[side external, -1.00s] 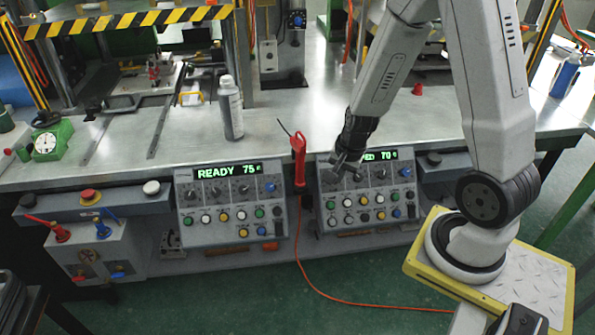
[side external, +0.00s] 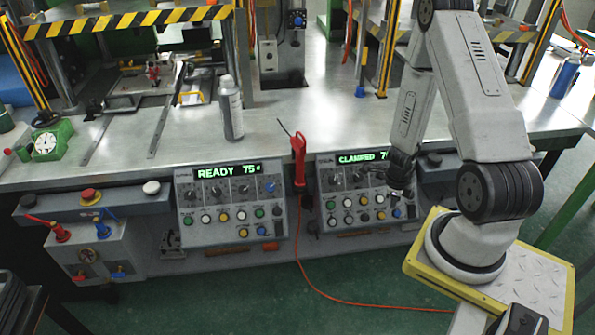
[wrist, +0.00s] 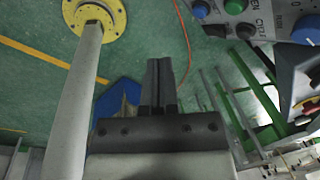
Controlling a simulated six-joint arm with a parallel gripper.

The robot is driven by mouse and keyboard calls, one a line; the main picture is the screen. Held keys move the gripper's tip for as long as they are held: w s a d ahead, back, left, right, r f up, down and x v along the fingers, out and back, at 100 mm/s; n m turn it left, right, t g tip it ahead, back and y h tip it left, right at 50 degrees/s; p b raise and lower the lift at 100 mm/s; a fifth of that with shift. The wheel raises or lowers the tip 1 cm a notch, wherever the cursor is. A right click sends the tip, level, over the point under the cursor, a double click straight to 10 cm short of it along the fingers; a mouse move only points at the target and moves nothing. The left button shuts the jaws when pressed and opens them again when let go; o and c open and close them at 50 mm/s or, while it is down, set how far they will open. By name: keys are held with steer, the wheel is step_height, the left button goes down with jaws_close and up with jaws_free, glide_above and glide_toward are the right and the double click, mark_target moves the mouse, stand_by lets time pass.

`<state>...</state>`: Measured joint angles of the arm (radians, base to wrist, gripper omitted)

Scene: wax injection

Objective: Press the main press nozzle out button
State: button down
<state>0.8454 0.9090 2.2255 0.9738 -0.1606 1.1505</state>
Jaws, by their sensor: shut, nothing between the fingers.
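The right control panel (side external: 345,228) has a lit display (side external: 362,158) that reads CLAMPED, with its right end hidden by my arm. Several coloured buttons (side external: 364,216) and knobs sit below it; their labels are too small to read, so I cannot tell which is the nozzle out button. My gripper (side external: 398,190) is at this panel's right side, in front of its right-hand controls. In the wrist view its fingers (wrist: 159,82) are together and empty. I cannot tell whether the gripper touches anything.
The left panel (side external: 235,229) reads READY 75. A red tool (side external: 299,165) with a red cable hangs between the panels. A grey bottle (side external: 230,108) stands on the metal bench (side external: 300,110). Green floor (side external: 220,300) lies open in front.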

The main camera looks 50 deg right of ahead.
steer(key=shift+s+d+f+m, duration=0.1)
steer(key=shift+s+f+m, duration=0.05)
steer(key=shift+s+m, duration=0.15)
steer(key=shift+w+d+f, duration=0.1)
steer(key=shift+w, duration=0.1)
steer(key=shift+w+d+f, duration=1.15)
steer(key=shift+f, duration=0.2)
steer(key=shift+w+d+f, duration=1.1)
steer(key=shift+f, duration=0.25)
steer(key=shift+w+d+f, duration=0.5)
steer(key=shift+f, duration=0.05)
stand_by(2.2)
steer(key=shift+a+r, duration=0.1)
stand_by(0.4)
steer(key=shift+s+a+r, duration=0.4)
steer(key=shift+s+r, duration=0.05)
steer(key=shift+s, duration=0.05)
steer(key=shift+r, duration=0.1)
steer(key=shift+s+a+r, duration=1.35)
steer(key=shift+r, duration=0.15)
